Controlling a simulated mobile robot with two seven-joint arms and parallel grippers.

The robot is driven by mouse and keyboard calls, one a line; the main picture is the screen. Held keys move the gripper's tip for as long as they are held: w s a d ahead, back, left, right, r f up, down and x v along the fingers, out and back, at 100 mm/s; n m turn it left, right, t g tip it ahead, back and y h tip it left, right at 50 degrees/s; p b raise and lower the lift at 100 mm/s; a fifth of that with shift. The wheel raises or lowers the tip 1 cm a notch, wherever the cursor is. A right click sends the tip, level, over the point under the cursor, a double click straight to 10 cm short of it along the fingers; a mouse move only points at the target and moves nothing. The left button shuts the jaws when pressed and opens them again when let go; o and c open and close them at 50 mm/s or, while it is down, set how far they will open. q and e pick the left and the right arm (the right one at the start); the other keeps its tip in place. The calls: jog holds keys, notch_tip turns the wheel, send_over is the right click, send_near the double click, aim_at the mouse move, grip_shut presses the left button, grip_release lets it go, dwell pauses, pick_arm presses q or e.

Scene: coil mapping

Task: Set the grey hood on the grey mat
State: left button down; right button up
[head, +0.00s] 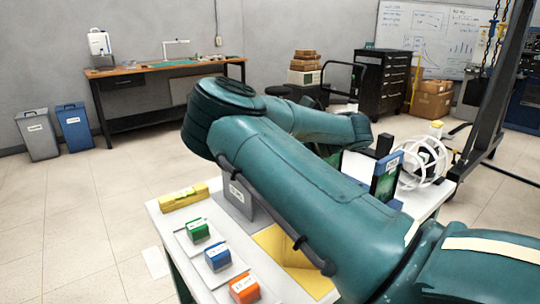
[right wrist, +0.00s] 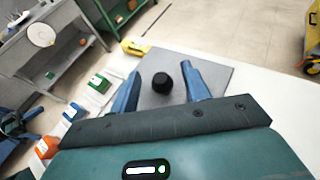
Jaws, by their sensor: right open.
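I cannot tell the height gap to the knob.
Green (head: 198,230), blue (head: 217,256) and orange (head: 244,288) blocks stand along the table's left side. A yellow block (head: 183,197) lies at the far left corner. A yellow mat (head: 290,262) lies near the arm. A white round cage (head: 424,163) stands at the right.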

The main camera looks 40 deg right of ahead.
jog(key=shift+r+p, duration=0.3)
jog(key=shift+p, duration=0.15)
jog(key=b+v, duration=0.1)
jog(key=v, duration=1.1)
jog(key=shift+f, duration=0.15)
